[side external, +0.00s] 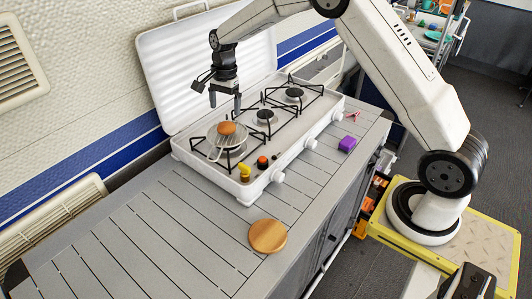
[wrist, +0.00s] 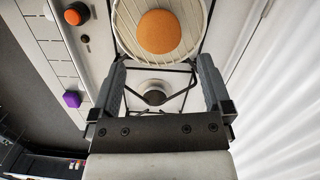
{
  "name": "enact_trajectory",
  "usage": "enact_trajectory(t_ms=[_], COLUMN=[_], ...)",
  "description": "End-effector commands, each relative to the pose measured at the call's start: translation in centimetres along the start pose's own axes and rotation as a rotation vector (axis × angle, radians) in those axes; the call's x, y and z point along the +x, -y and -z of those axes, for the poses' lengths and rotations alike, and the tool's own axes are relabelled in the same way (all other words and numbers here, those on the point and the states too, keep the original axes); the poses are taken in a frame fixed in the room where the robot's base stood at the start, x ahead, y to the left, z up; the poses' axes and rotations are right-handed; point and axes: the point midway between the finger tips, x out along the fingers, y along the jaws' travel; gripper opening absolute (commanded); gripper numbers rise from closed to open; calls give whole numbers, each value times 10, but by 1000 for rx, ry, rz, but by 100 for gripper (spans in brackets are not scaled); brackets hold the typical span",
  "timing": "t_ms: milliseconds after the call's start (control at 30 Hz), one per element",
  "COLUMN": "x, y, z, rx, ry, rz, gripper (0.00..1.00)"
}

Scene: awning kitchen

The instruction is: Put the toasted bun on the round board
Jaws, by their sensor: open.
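The toasted bun (side external: 227,128) is round and orange-brown.
The stove (side external: 246,188) has black pan supports and an open white lid (side external: 203,70) behind. A yellow item (side external: 245,172) and a red-orange item (side external: 262,162) sit at its front edge. A purple block (side external: 347,144) lies on the counter. The counter left of the board is clear.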

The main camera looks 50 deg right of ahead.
Motion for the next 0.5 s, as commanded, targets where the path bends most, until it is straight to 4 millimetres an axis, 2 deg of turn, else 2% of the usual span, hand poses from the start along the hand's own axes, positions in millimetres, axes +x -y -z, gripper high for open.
enact_trajectory(t_ms=[100,367,500], x=[8,12,22], y=[0,0,-1], z=[0,0,0], rx=[-1,-1,-1], ry=[0,0,0], rz=[-1,-1,-1], gripper=[100,100,100])
